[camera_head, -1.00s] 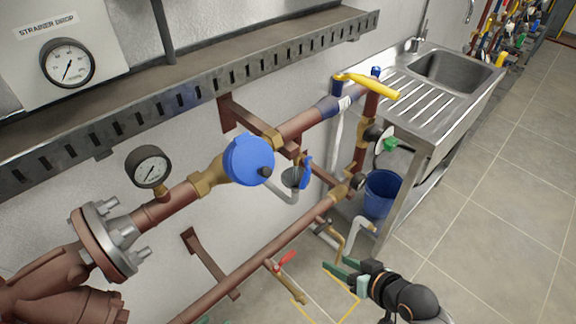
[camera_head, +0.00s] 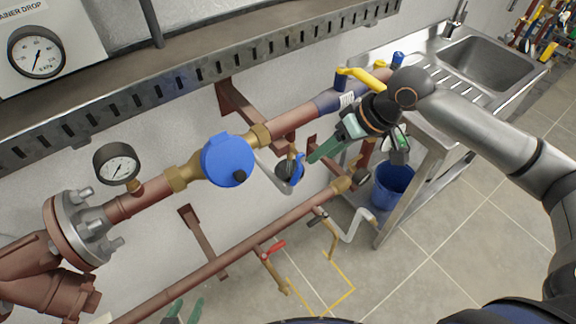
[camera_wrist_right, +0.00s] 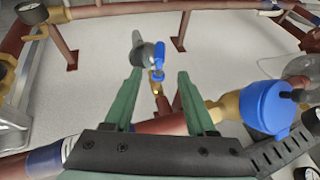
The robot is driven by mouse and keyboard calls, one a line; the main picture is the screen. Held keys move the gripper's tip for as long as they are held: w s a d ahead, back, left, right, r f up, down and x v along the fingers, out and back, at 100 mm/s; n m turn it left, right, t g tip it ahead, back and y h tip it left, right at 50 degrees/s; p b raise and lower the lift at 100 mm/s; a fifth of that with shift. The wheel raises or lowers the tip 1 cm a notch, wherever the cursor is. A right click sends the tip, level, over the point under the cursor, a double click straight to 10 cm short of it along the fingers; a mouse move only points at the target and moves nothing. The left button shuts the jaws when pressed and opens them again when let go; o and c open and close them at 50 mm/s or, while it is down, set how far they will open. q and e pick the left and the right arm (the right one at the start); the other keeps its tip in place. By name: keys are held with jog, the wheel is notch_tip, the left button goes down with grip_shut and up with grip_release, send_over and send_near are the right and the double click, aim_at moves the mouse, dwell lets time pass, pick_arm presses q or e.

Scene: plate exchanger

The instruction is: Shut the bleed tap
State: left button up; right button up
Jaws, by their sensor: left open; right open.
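A small tap with a blue lever (camera_head: 298,168) sits on a brass fitting beside a round grey tundish (camera_head: 287,174), under the main copper pipe. My right gripper (camera_head: 318,155) reaches in from the right, its green fingers just right of the blue lever. In the right wrist view my right gripper (camera_wrist_right: 160,75) is open and empty. The blue lever (camera_wrist_right: 182,50) and the tundish (camera_wrist_right: 148,55) show beyond and between the fingertips, apparently untouched. My left gripper (camera_head: 184,307) is open and only partly in view at the bottom edge.
A large blue round cap (camera_head: 228,160) sits on the main pipe to the left. A yellow lever (camera_head: 360,77) is above the right arm. A red lever tap (camera_head: 273,248) is on the lower pipe. A blue bucket (camera_head: 392,187) stands by the sink (camera_head: 485,62).

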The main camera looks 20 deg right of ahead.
aim_at(302, 171)
jog(key=x, duration=1.2)
jog(key=shift+d, duration=0.1)
grip_shut()
dwell(1.2)
